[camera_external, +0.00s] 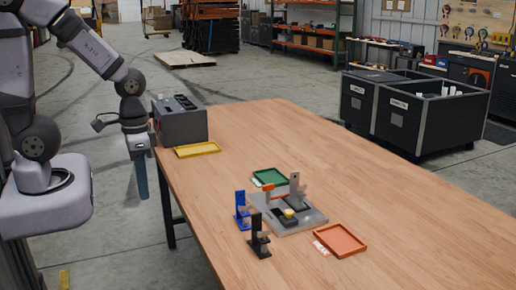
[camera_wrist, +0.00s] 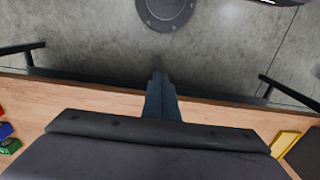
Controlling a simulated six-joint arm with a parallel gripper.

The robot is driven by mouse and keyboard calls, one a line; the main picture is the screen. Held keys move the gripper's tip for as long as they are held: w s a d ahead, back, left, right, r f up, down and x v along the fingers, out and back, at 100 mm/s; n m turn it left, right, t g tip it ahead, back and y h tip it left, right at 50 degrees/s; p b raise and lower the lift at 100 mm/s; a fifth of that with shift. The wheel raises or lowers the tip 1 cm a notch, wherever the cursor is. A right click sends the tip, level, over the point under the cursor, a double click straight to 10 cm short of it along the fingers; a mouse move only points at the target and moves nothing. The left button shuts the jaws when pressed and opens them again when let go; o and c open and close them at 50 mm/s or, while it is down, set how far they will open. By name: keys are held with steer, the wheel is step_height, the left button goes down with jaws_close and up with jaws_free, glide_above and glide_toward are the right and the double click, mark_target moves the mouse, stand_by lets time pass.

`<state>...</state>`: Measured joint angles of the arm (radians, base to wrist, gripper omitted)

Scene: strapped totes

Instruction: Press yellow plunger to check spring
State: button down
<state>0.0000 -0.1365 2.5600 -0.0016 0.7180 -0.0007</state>
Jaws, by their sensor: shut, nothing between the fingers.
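The yellow plunger (camera_external: 289,213) is a small yellow cap on a dark block, set in a grey fixture plate (camera_external: 306,220) on the wooden table. A grey upright bracket (camera_external: 297,188) stands at the back of the plate, and an orange part shows at its left. My gripper (camera_external: 142,196) hangs pointing down beyond the table's left edge, far from the plunger. Its fingers are shut and empty; they also show in the wrist view (camera_wrist: 158,78). I cannot make out the plunger in the wrist view.
A blue stand (camera_external: 241,213) and a black stand (camera_external: 259,240) sit left of the plate. Green (camera_external: 270,177), orange (camera_external: 340,240) and yellow (camera_external: 198,149) trays lie on the table. A grey box (camera_external: 180,124) stands near my arm. The table's right side is clear.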

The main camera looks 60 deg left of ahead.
step_height(320, 180, up, 2)
steer(key=n+t+y+p, duration=0.2)
steer(key=n+t+p, duration=0.2)
steer(key=n+t, duration=0.6)
glide_above(289, 213)
steer(key=shift+s+a+n+g, duration=0.2)
steer(key=shift+s+n+g, duration=0.3)
steer(key=shift+n, duration=0.2)
steer(key=shift+b, duration=0.3)
step_height(289, 213, down, 7)
steer(key=b, duration=0.7)
steer(key=shift+r, duration=0.1)
steer(key=shift+f+b, duration=0.85)
steer(key=shift+f, duration=0.1)
steer(key=shift+f, duration=0.15)
steer(key=shift+f, duration=0.3)
